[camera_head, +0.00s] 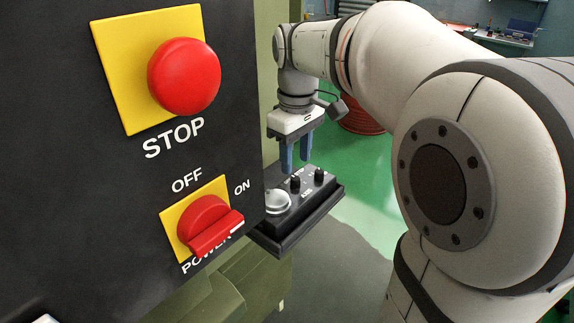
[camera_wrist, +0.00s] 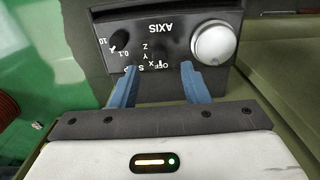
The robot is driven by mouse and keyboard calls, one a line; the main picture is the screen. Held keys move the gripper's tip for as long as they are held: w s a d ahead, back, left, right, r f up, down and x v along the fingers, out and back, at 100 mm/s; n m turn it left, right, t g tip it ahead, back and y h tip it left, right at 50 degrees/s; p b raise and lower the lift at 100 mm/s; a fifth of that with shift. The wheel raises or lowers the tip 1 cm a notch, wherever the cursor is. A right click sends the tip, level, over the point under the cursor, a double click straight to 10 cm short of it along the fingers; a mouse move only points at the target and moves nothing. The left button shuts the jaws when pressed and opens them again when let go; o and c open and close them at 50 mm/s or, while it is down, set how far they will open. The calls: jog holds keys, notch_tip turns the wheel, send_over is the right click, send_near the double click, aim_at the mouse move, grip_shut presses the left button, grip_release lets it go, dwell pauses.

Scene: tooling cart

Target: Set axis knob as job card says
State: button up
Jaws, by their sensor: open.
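The black control box (camera_head: 327,198) carries the axis knob (camera_head: 295,183), a small black knob near its middle. In the wrist view the box (camera_wrist: 185,14) shows the word AXIS and the marks OFF, X, Y and Z, upside down. In the wrist view the fingertips (camera_wrist: 160,68) are beside the axis marks. Whether they touch the knob is unclear. No readable job card shows.
A second black knob (camera_head: 319,174) and a silver round dial (camera_head: 278,202) flank the axis knob. The dark panel at left bears a red STOP button (camera_head: 184,77) and a red POWER switch (camera_head: 205,222). Green floor (camera_head: 375,185) lies beyond the box.

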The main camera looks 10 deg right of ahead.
aim_at(295, 178)
jog(key=shift+f, duration=2.3)
jog(key=shift+c, duration=0.2)
grip_shut()
